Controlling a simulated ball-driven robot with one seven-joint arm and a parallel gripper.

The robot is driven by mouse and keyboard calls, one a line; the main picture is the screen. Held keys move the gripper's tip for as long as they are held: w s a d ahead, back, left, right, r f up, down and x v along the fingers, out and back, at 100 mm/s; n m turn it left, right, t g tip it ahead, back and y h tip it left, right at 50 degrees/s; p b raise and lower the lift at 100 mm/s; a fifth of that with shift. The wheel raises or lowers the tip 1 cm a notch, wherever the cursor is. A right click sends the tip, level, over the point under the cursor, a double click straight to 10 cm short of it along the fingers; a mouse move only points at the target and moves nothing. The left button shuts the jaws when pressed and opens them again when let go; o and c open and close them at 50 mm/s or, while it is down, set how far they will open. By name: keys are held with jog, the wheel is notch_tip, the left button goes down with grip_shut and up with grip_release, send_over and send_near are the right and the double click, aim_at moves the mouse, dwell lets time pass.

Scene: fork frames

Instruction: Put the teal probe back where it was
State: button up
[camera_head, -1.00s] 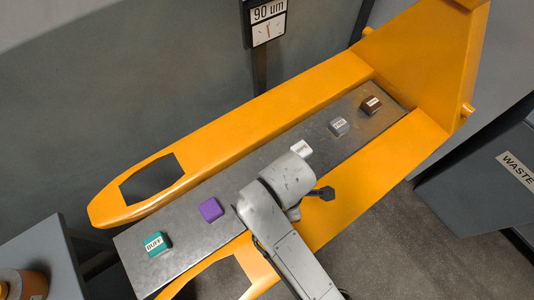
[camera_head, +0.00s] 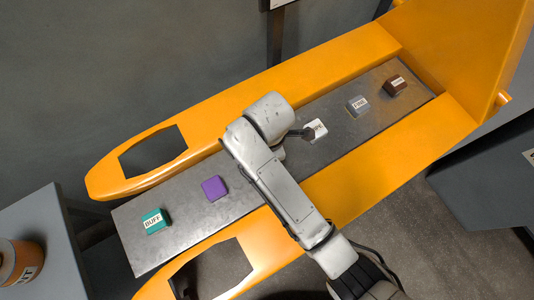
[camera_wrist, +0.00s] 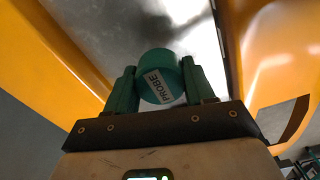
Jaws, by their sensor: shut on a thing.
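The teal probe (camera_wrist: 158,64) is a short round piece with a white label reading PROBE, in the wrist view. My gripper (camera_wrist: 160,84) is shut on it, with one teal finger on each side. In the head view my arm's end is over the metal plate (camera_head: 262,198) and the far orange fork (camera_head: 237,105). My fingers and the probe are hidden there behind my own wrist.
On the plate stand a teal block labelled BUFF (camera_head: 154,221), a purple block (camera_head: 214,188), a white block (camera_head: 315,129) close beside my wrist, a grey block (camera_head: 358,105) and a brown block (camera_head: 395,86). The plate is bare between the purple block and my arm.

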jog(key=shift+w+a+f, duration=0.25)
jog(key=shift+w+f, duration=0.35)
jog(key=shift+f, duration=0.2)
jog(key=shift+w+f+p, duration=0.1)
jog(key=shift+f+p, duration=0.2)
jog(key=shift+f, duration=1.4)
jog(key=shift+f, duration=0.15)
jog(key=o, duration=0.9)
jog(key=shift+o, duration=0.2)
notch_tip(320, 180, up, 12)
jog(key=shift+r+p, duration=0.2)
jog(key=shift+p, duration=0.1)
